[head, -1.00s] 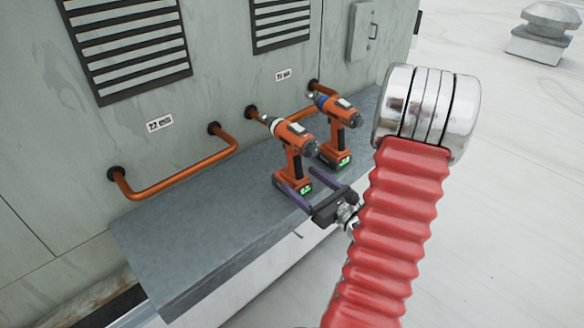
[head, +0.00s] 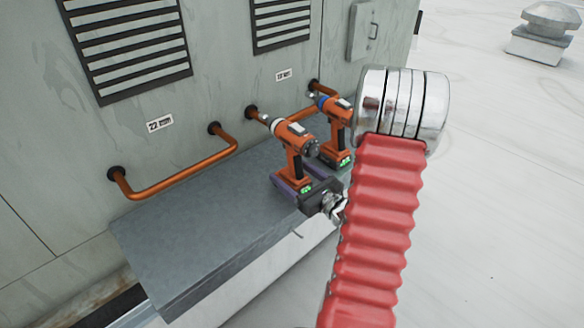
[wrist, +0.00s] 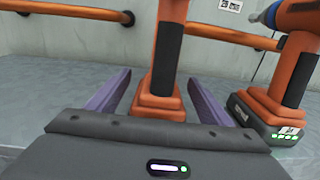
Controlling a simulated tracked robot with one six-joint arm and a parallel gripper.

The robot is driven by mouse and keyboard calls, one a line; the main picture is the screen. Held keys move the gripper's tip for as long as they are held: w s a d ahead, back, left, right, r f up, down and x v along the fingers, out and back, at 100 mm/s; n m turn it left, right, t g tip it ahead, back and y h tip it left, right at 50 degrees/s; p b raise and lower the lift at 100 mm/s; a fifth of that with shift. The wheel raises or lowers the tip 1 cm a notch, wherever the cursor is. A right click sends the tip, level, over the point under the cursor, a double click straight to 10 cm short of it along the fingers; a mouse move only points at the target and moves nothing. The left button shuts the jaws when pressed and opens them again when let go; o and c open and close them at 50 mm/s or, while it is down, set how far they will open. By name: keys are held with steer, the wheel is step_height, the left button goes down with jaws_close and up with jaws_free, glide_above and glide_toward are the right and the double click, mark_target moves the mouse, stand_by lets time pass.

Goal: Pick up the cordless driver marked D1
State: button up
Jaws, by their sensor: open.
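Two orange and black cordless drivers stand upright on the grey ledge (head: 200,225). The nearer driver (head: 290,140) has a pale collar; the other driver (head: 337,118), behind and to its right, has a blue collar. I cannot read a D1 mark on either. My gripper (wrist: 158,82) is open, with its purple fingers on either side of the nearer driver's foot and lower handle (wrist: 165,60) in the wrist view. Gaps show on both sides. In the head view the gripper body partly hides that driver's foot. The blue-collared driver (wrist: 287,70) stands outside the right finger.
Orange pipes (head: 175,182) run along the wall behind the ledge, under vent grilles (head: 125,45) and small labels. The blue-collared driver is close to my gripper's right side. The left part of the ledge is clear.

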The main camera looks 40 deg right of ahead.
steer(key=shift+c, duration=0.2)
jaws_close()
stand_by(1.0)
steer(key=shift+r, duration=0.1)
